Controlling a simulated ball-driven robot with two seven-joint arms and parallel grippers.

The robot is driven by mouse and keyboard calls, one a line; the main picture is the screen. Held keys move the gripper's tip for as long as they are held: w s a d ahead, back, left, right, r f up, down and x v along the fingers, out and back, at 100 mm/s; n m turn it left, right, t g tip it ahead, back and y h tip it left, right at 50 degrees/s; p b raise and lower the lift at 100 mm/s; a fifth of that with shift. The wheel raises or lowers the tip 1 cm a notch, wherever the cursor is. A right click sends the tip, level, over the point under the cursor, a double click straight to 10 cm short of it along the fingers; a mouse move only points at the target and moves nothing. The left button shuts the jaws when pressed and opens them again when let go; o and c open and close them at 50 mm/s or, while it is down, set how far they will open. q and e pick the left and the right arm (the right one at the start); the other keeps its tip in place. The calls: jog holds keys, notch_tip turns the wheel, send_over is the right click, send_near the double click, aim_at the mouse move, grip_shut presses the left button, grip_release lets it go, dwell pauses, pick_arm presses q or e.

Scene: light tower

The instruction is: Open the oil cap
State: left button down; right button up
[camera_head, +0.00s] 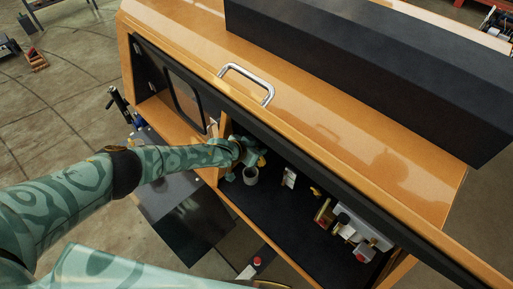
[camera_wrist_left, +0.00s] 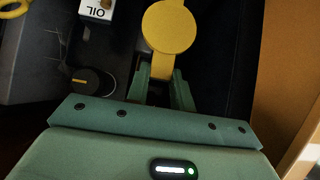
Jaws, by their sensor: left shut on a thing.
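The yellow oil cap (camera_wrist_left: 168,27) shows in the left wrist view as a round disc with a narrower yellow part below it. My left gripper (camera_wrist_left: 165,80) is shut on that narrower part, with one green finger on each side. In the head view my left gripper (camera_head: 244,153) reaches inside the open orange housing, and a bit of yellow (camera_head: 261,160) shows beside it. A white label reading OIL (camera_wrist_left: 97,10) is left of the cap. Whether the cap is open or seated is hidden. My right gripper is not in view.
A grey cup-like cylinder (camera_head: 250,176) stands right by my left gripper. A black knob (camera_wrist_left: 88,82) is close to the gripper's left side. The raised orange lid with a metal handle (camera_head: 247,82) overhangs the compartment. A panel with switches (camera_head: 357,232) is farther right.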

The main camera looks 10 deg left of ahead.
pick_arm(q)
jog(key=shift+w+d+r, duration=0.1)
jog(key=shift+d+r, duration=0.05)
jog(key=shift+r, duration=0.05)
jog(key=c, duration=1.2)
grip_release()
jog(key=shift+f, duration=0.1)
jog(key=p+v, duration=0.5)
jog(key=v, duration=1.1)
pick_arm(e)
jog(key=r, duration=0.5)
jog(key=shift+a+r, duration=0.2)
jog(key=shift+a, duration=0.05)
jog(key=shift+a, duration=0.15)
